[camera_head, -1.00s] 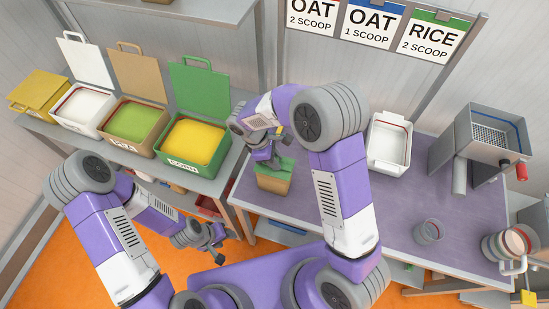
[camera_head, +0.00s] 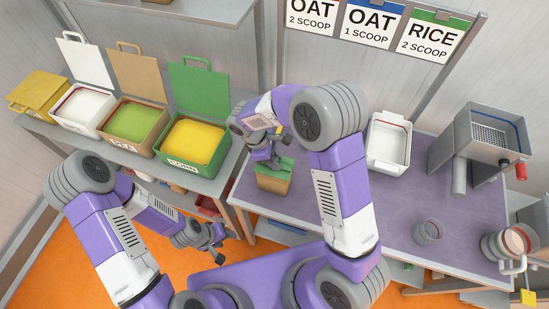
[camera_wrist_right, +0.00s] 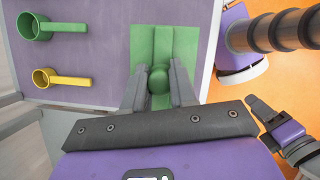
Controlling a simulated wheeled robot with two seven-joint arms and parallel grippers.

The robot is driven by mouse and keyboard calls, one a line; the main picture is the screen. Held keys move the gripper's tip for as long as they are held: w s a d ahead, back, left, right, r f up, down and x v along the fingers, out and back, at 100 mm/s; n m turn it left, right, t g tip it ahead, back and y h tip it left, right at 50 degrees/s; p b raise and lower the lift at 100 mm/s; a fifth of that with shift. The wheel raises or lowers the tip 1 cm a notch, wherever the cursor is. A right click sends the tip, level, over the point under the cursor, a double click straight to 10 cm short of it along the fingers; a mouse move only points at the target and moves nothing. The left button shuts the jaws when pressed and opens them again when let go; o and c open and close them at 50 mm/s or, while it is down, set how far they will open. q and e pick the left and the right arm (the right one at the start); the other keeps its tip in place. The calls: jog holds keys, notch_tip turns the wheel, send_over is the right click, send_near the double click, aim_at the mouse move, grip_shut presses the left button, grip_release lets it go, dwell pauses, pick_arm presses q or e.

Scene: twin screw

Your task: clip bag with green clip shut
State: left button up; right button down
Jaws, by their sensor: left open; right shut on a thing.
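A brown bag (camera_head: 272,184) with a green top stands on the left part of the purple table. The green clip (camera_head: 287,163) lies across the bag's top; in the right wrist view it is a flat green piece (camera_wrist_right: 143,45) with a round knob. My right gripper (camera_head: 273,162) points down over the bag; in the right wrist view its fingers (camera_wrist_right: 158,88) are shut on the green clip's knob. The fingers and arm hide part of the bag's top. My left gripper (camera_head: 218,238) is open and empty, low beside the table's left end, away from the bag.
Open bins stand on the left shelf, including a green corn bin (camera_head: 190,146). A white tray (camera_head: 389,143), a metal hopper (camera_head: 490,140) and a clear cup (camera_head: 429,230) are right of my right arm. A green scoop (camera_wrist_right: 60,27) and a yellow scoop (camera_wrist_right: 65,79) lie near the bag.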

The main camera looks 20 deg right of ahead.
jog(key=shift+f, duration=0.15)
dwell(0.7)
jog(key=shift+c, duration=1.8)
grip_release()
jog(key=shift+r+p, duration=2.75)
jog(key=shift+r, duration=0.8)
jog(key=shift+c, duration=0.3)
grip_shut()
jog(key=shift+f, duration=0.2)
